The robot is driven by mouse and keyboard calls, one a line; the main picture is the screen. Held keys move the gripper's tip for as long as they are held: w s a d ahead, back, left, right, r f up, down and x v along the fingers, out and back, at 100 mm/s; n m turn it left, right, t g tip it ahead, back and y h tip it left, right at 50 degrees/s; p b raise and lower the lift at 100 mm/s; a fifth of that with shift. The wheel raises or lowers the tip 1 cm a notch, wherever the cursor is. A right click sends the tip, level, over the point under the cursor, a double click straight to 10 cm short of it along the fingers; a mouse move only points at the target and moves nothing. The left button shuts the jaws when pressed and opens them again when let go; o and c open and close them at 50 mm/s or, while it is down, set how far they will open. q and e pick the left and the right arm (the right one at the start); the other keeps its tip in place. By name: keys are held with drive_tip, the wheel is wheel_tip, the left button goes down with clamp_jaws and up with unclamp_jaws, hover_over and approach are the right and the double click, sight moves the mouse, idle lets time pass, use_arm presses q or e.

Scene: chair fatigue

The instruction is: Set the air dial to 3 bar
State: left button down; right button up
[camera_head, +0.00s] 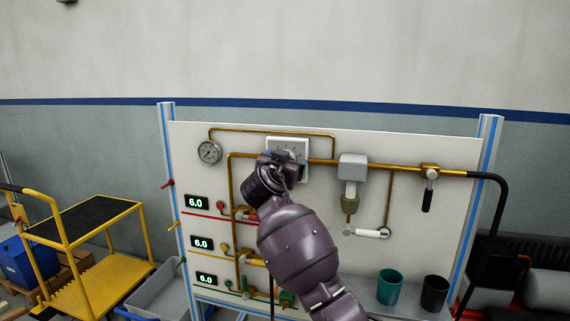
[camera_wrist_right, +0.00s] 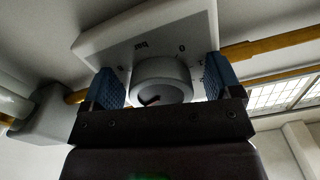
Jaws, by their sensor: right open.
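The air dial is a grey round knob (camera_wrist_right: 160,80) on a white square plate (camera_wrist_right: 150,35) with printed numbers. In the right wrist view the plate shows "bar", a 0 and further marks, partly hidden. A dark red pointer mark shows on the knob's face. My right gripper (camera_wrist_right: 165,85) is open, its two blue ribbed fingers on either side of the knob; I cannot tell whether they touch it. In the head view my right arm covers the knob and the lower left of the plate (camera_head: 288,146). My left gripper is not in view.
The white panel (camera_head: 400,147) carries brass pipes, a round gauge (camera_head: 209,152), a filter unit (camera_head: 352,168), a black-handled valve (camera_head: 429,185) and several displays reading 6.0 (camera_head: 196,202). Two cups (camera_head: 389,287) stand at lower right. A yellow cart (camera_head: 90,250) is at left.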

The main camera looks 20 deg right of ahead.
drive_tip(key=c, duration=0.9)
